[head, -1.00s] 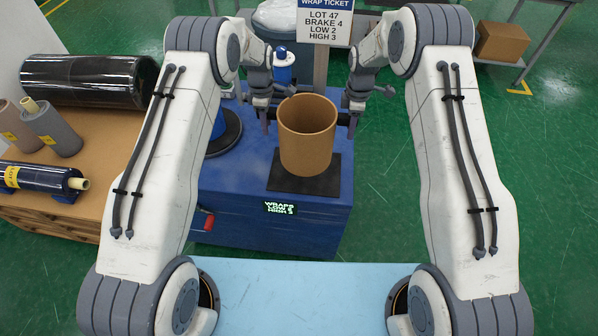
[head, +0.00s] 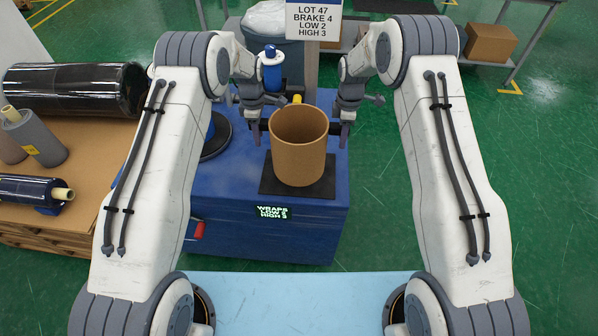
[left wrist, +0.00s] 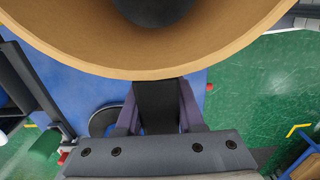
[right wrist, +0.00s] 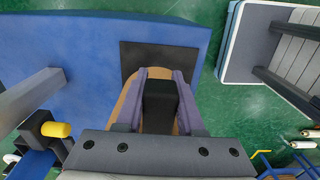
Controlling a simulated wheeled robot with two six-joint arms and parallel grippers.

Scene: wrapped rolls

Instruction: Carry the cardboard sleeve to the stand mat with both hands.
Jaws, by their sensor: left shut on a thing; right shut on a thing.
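The cardboard sleeve (head: 299,160) is a brown open-topped tube, upright over the black square stand mat (head: 270,187) on the blue cabinet. I cannot tell whether its base touches the mat. My left gripper (head: 256,132) is shut on a dark grip at the sleeve's left side, and my right gripper (head: 345,134) on one at its right side. In the left wrist view the sleeve's rim (left wrist: 150,72) curves above my left gripper (left wrist: 158,98). In the right wrist view my right gripper (right wrist: 160,92) covers much of the sleeve (right wrist: 131,95); the mat (right wrist: 160,58) shows beyond.
The blue cabinet (head: 225,175) carries a display (head: 272,212) on its front and a dark round turntable (head: 222,140) at left. A ticket sign (head: 313,20) on a post stands behind. A cardboard-coloured table (head: 90,150) with wrapped rolls is at left. Green floor is clear at right.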

